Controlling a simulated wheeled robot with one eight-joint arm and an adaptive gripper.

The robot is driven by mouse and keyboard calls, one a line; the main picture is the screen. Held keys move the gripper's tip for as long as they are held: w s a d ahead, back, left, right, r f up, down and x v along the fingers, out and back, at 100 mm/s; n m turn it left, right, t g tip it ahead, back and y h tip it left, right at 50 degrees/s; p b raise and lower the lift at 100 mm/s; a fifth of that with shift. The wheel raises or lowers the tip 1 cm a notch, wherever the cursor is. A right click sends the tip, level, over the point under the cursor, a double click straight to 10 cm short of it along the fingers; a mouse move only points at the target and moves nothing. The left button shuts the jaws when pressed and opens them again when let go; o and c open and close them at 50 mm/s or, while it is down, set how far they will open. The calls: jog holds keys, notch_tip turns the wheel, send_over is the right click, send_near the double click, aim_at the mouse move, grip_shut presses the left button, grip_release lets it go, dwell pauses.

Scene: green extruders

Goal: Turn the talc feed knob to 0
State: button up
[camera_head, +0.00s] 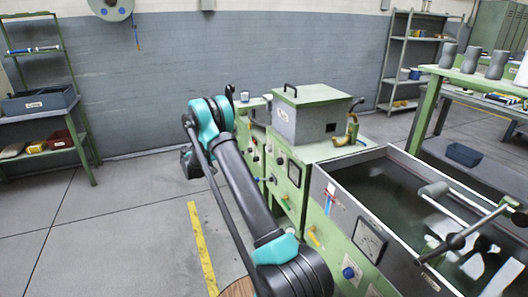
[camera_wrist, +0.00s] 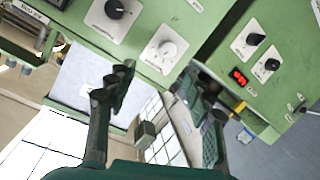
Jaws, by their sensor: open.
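In the wrist view, a black knob (camera_wrist: 115,9) sits on a white plate at the top of a green panel. A pale grey knob (camera_wrist: 167,50) sits on another white plate below and right of it. Two more black knobs, an upper one (camera_wrist: 255,39) and a lower one (camera_wrist: 271,64), are on the panel at right. The plate lettering is too small to read, so I cannot tell which is the talc feed knob. My gripper (camera_wrist: 160,92) is open and empty, its fingers below the pale knob and apart from it. In the head view my arm hides the gripper.
The green machine (camera_head: 327,150) has a grey hopper box (camera_head: 305,118) on top and an open tank (camera_head: 385,185) at right. Shelves (camera_head: 45,105) stand at far left. The floor left of my arm is clear.

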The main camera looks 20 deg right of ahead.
aim_at(268, 149)
notch_tip(268, 149, down, 4)
jog(key=w+a+m+h, duration=0.2)
jog(key=w+m+h, duration=0.1)
jog(key=w+d, duration=0.1)
jog(key=d, duration=1.6)
jog(key=shift+w+r, duration=0.15)
jog(key=shift+c, duration=0.4)
jog(key=c, duration=1.1)
